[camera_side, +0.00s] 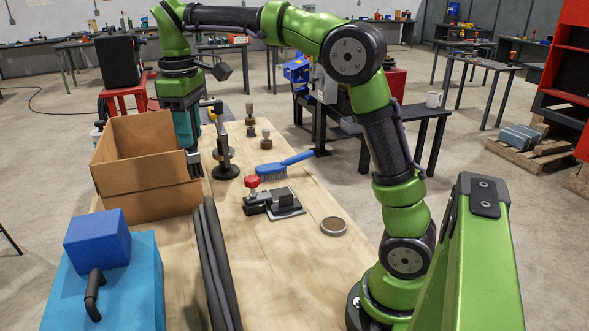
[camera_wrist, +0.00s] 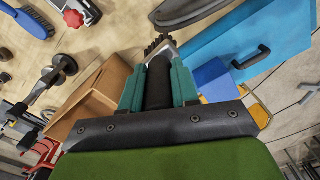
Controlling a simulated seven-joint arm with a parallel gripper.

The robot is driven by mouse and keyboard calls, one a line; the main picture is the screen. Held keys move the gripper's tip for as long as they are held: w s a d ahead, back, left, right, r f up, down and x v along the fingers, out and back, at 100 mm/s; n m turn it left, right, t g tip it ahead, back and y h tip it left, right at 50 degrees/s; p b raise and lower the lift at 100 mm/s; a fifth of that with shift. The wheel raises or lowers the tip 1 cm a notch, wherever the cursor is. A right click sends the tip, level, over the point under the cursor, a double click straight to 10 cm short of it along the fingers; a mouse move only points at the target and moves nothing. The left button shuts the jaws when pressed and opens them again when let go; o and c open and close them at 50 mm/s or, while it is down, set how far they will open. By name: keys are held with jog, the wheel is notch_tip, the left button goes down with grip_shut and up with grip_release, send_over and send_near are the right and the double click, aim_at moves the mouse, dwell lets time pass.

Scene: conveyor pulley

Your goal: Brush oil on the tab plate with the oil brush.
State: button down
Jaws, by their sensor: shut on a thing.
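My gripper (camera_side: 188,132) points down at the right side of the cardboard box. It is shut on the dark handle of a brush, which I take as the oil brush (camera_side: 194,166). In the wrist view, the brush's (camera_wrist: 160,46) metal ferrule and dark, jagged bristles stick out beyond my teal fingers (camera_wrist: 158,85). A flat dark metal plate, likely the tab plate (camera_side: 288,207), lies on the wooden table under a black clamp with a red knob (camera_side: 252,182). The brush is apart from this plate, behind it and to its left.
The open cardboard box (camera_side: 150,184) stands left of the brush. A dark post stand (camera_side: 226,160) rises just right of it. A blue toolbox (camera_side: 125,285) is front left.

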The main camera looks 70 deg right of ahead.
dwell(0.3)
jog(key=s+d+f+m+g, duration=0.1)
jog(key=s+d+f+m, duration=0.15)
jog(key=d, duration=0.55)
jog(key=s+d+f+m, duration=0.1)
jog(key=s+d+f, duration=0.25)
jog(key=d, duration=0.45)
jog(key=s+d+f+n+g+y, duration=0.1)
jog(key=s+d+f+n, duration=0.1)
jog(key=s+d+f, duration=0.4)
jog(key=s+d+f+n+g, duration=0.2)
jog(key=s+f, duration=0.2)
jog(key=s, duration=0.5)
notch_tip(320, 180, down, 6)
jog(key=shift+w, duration=0.25)
jog(key=shift+d+f+m, duration=0.1)
jog(key=shift+f+m, duration=0.15)
jog(key=shift+f, duration=0.35)
notch_tip(320, 180, up, 7)
dwell(1.0)
